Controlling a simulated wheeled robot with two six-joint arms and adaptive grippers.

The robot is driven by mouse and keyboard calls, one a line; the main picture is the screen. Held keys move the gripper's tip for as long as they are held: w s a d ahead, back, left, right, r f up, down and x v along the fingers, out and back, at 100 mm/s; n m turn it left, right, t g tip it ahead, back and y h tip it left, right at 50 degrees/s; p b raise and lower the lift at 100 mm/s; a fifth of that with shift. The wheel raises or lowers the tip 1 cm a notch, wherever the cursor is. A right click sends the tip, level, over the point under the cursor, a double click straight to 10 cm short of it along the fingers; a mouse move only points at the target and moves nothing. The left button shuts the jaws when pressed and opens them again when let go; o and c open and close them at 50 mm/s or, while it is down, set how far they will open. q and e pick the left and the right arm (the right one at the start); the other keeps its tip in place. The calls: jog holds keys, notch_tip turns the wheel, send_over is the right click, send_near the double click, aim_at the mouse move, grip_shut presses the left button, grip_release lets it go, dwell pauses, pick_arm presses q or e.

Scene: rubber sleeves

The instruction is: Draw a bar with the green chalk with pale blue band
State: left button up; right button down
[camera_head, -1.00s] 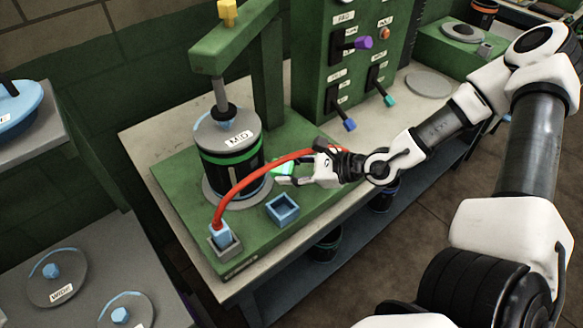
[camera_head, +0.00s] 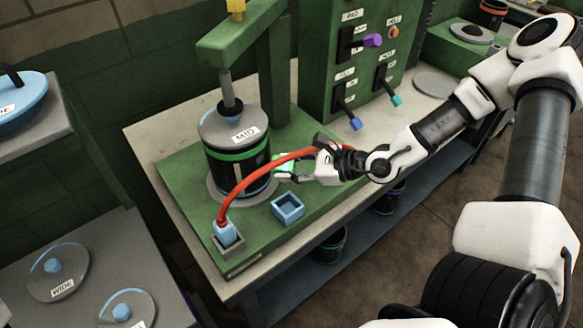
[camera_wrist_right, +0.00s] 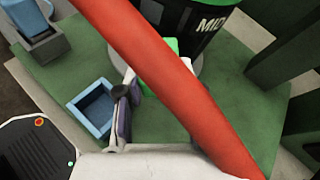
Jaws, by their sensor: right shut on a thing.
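My right gripper (camera_head: 290,172) reaches in from the right beside the drum labelled MID (camera_head: 234,150). A bright green piece, which looks like the green chalk (camera_head: 284,162), shows at its fingertips. In the right wrist view the green chalk (camera_wrist_right: 172,45) shows beyond the fingers, close to the drum. The gripper is shut on it. A red hose crosses in front and hides much of the chalk and one finger; I cannot see a pale blue band. My left gripper is not in view.
The red hose (camera_head: 243,182) arches from a pale blue plug in a grey socket (camera_head: 229,243) past my right gripper. An open blue square holder (camera_head: 288,207) sits on the green base. A lever panel (camera_head: 365,75) stands behind. Lids lie on the grey surface at lower left.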

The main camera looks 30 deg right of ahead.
jog(key=shift+w+a+b, duration=0.4)
jog(key=shift+b, duration=0.25)
jog(key=shift+w+d, duration=0.45)
jog(key=shift+d, duration=0.05)
jog(key=shift+w+d, duration=0.95)
jog(key=shift+d, duration=0.05)
jog(key=shift+s+a+p, duration=0.4)
jog(key=shift+s+a, duration=1)
jog(key=shift+a, duration=0.1)
